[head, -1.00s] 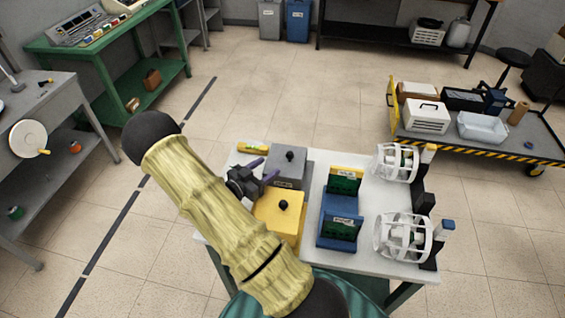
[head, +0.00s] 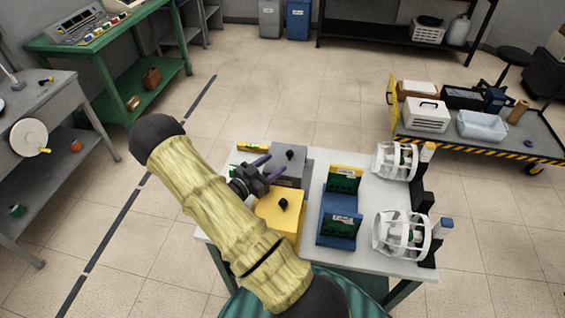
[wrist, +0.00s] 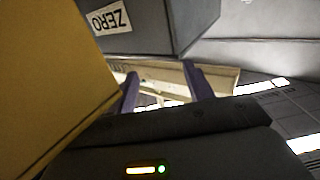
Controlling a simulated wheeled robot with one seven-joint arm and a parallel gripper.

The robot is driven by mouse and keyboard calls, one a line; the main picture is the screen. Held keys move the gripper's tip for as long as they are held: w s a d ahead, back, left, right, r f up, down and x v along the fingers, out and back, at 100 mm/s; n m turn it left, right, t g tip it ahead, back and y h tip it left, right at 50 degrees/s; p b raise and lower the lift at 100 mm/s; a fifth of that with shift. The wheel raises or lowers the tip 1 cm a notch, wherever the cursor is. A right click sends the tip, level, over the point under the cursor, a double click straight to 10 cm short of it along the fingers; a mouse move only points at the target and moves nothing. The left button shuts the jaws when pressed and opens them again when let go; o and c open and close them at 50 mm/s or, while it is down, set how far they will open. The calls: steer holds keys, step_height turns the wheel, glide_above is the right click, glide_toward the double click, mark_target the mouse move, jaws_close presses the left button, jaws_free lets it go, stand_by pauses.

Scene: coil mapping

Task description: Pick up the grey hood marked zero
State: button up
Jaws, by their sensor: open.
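The grey hood (head: 289,160) with a black knob on top stands at the back left of the white table. In the wrist view the hood (wrist: 145,27) fills the top and its "ZERO" label shows upside down. My gripper (head: 265,166) is open and empty at the hood's front left side, with its purple fingers apart. In the wrist view the gripper (wrist: 162,80) has its fingertips close to the hood's lower edge. I cannot tell whether they touch it. My arm hides part of the table's left side.
A yellow hood (head: 279,212) with a black knob stands just in front of the grey one, close to my gripper. Blue and yellow holders with green boards (head: 340,205) stand to the right. Two white caged coils (head: 400,235) are at the table's right edge.

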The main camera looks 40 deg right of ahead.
mark_target(287, 154)
steer(key=d, duration=0.1)
steer(key=d+p, duration=0.1)
steer(key=d, duration=0.3)
steer(key=shift+w+d+r+p, duration=0.1)
steer(key=shift+w+p, duration=0.2)
steer(key=shift+p, duration=0.05)
steer(key=shift+d, duration=0.35)
jaws_close()
